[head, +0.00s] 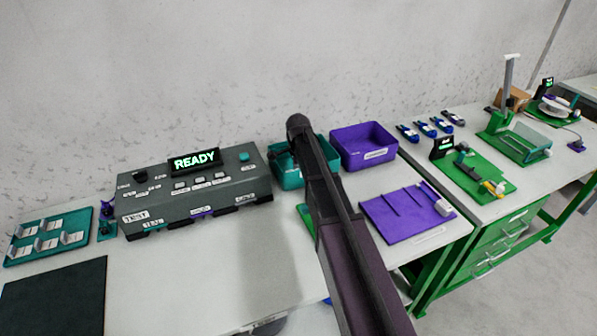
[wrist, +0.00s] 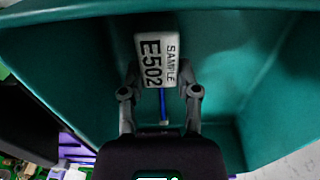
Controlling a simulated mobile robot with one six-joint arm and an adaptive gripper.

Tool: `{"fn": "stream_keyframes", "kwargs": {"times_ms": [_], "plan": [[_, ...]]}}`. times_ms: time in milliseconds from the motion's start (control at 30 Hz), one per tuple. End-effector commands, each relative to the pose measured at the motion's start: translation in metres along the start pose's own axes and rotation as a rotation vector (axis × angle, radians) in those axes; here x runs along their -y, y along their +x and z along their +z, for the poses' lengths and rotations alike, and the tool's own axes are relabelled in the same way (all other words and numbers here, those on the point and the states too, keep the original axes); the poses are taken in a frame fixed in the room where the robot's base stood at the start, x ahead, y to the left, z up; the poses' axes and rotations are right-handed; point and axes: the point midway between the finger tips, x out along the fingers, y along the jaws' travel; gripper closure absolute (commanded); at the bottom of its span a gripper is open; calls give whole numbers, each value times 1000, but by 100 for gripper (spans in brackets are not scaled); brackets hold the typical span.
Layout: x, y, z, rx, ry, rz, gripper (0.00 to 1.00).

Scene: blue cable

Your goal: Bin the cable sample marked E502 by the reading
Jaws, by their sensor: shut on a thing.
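The cable sample marked E502 (wrist: 157,62) shows in the wrist view as a white tag lettered "SAMPLE E502", with a short length of blue cable below it. My gripper (wrist: 160,85) is shut on it, one finger on each side. Teal walls of the teal bin (wrist: 240,50) surround the sample in that view; how deep it hangs I cannot tell. In the head view the teal bin (head: 290,178) stands right of the tester, partly hidden by my arm, which also hides my gripper and the sample. The tester (head: 190,195) reads "READY".
A purple bin (head: 364,146) stands close right of the teal bin. A purple tray (head: 400,218) lies in front of it. A teal board with white holders (head: 50,237) and a dark mat (head: 55,298) are at the left. A green bench (head: 490,225) stands at the right.

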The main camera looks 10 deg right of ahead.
Motion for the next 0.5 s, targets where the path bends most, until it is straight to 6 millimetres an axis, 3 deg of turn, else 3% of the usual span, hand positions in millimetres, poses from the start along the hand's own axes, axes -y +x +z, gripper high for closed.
{"fn": "stream_keyframes", "kwargs": {"times_ms": [400,433,500], "plan": [[0,2,0,0,0,0,100],[0,2,0,0,0,0,55],[0,2,0,0,0,0,35]]}}
